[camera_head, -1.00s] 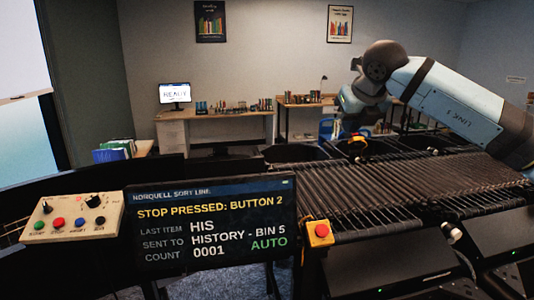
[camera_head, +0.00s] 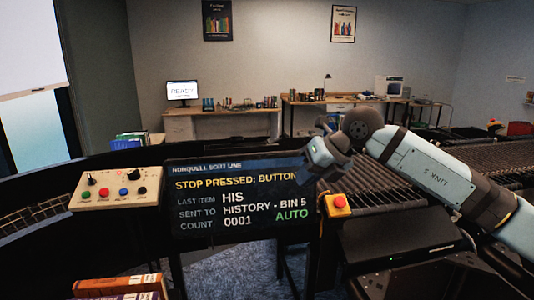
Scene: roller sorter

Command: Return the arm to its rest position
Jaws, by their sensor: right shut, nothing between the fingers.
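My right arm comes in from the right, bent at a dark round joint. My right gripper (camera_head: 309,172) hangs in front of the right edge of the sort-line screen (camera_head: 240,195) and hides the end of its top message. It is shut and empty, above and left of the yellow box with the red stop button (camera_head: 338,203), apart from it. The screen reads STOP PRESSED, HISTORY - BIN 5, count 0001, AUTO. My left gripper is not in view.
The roller conveyor (camera_head: 380,200) runs behind and under my right arm. A control box (camera_head: 118,189) with knobs and coloured buttons stands left of the screen. Books (camera_head: 118,284) lie at the lower left. Desks stand against the back wall.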

